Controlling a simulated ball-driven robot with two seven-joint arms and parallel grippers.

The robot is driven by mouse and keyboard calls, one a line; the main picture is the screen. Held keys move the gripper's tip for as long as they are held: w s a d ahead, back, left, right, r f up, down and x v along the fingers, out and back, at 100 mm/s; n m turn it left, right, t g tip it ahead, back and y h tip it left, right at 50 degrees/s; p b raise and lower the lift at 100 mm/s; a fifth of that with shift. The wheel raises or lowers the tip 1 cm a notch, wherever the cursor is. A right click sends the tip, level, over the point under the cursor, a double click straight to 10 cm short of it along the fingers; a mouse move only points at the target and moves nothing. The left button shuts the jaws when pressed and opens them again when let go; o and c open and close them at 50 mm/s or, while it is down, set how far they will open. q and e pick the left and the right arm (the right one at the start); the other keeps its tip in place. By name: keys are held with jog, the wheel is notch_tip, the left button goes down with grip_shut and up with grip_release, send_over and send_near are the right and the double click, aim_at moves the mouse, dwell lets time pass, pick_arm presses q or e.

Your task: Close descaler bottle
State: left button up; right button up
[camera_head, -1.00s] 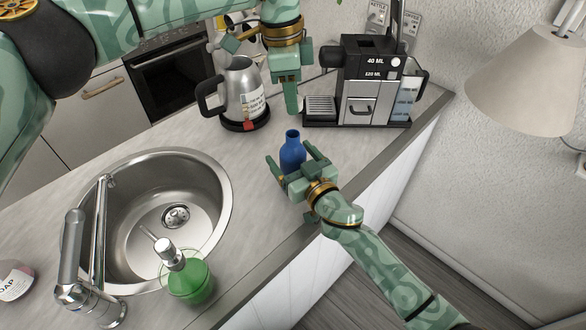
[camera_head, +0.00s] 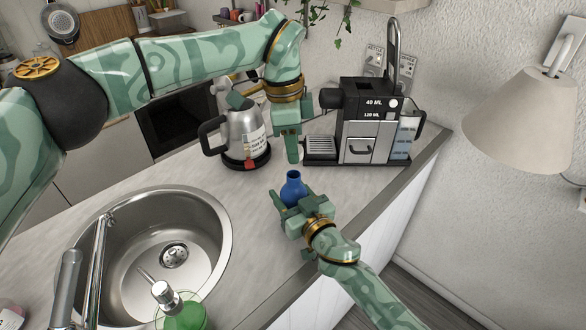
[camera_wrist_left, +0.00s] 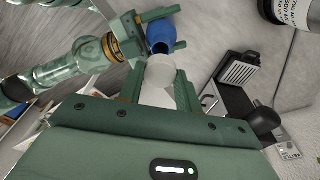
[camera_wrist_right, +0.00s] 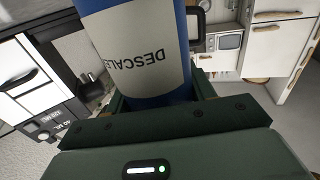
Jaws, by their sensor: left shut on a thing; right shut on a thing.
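The blue descaler bottle (camera_head: 293,189) stands upright in my right gripper (camera_head: 292,203), above or on the counter; I cannot tell which. The right wrist view shows its white label (camera_wrist_right: 143,52) close up between the fingers. My left gripper (camera_head: 291,157) points down just above the bottle's neck. It is shut on a white cap (camera_wrist_left: 160,71), seen in the left wrist view. There the blue bottle (camera_wrist_left: 161,34) shows just beyond the cap, its dark open mouth close to it. The cap appears apart from the mouth.
A steel kettle (camera_head: 240,135) stands behind on the left, and a coffee machine (camera_head: 374,125) behind on the right. A sink (camera_head: 215,235) with a tap and a green soap dispenser (camera_head: 183,314) lie to the left. The counter's edge runs just right of the bottle.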

pick_arm(q)
jog(key=shift+f, duration=1.55)
jog(key=shift+f, duration=0.9)
jog(key=shift+f, duration=0.5)
